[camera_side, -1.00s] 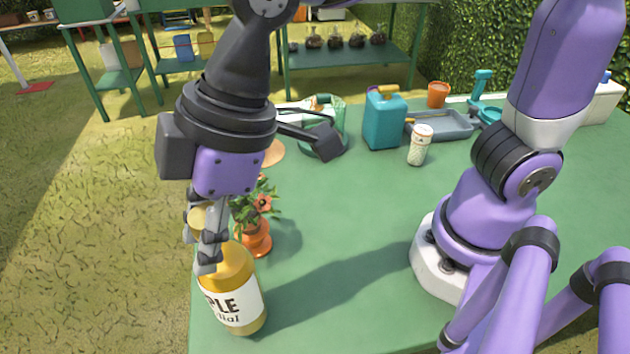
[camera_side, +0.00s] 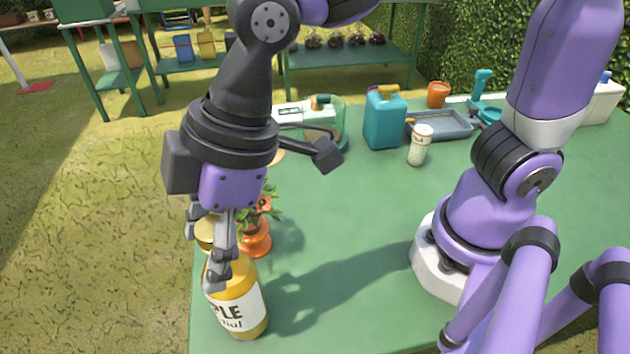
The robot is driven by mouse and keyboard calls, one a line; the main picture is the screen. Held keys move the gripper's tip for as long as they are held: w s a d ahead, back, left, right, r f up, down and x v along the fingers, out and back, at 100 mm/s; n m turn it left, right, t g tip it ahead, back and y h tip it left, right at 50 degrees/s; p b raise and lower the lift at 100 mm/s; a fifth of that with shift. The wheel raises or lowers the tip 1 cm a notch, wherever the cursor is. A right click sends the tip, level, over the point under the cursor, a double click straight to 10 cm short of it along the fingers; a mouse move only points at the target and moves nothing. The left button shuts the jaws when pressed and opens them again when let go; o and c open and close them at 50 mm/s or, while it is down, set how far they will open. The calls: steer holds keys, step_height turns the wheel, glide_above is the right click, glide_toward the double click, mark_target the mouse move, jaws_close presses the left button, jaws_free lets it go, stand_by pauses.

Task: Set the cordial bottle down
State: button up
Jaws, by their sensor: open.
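The cordial bottle (camera_side: 238,306), amber with a yellow cap and a white label, is at the near left corner of the green table (camera_side: 345,235). It looks close to upright, and its base appears to rest on the tabletop. My gripper (camera_side: 207,250) points down over the bottle's upper part. Its fingers are open, on either side of the neck, and one finger hides part of the neck and shoulder. Whether a finger still touches the glass cannot be told.
An orange-flowered plant in a terracotta pot (camera_side: 257,243) stands just behind the bottle. Farther back are a teal jerrycan (camera_side: 384,120), a white shaker (camera_side: 420,146), a grey tray (camera_side: 442,126) and an orange pot (camera_side: 438,94). The table's left edge is close; the middle is clear.

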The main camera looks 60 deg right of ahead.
steer(key=v, duration=1.1)
steer(key=d+f+m+t+h, duration=0.1)
steer(key=d+f+m, duration=0.3)
steer(key=d, duration=0.6)
steer(key=d+f+m+t+h, duration=0.2)
steer(key=d+f+m+h, duration=0.1)
steer(key=d+m, duration=0.5)
steer(key=d+f, duration=0.1)
steer(key=d, duration=0.2)
steer(key=shift+w+m+t, duration=0.3)
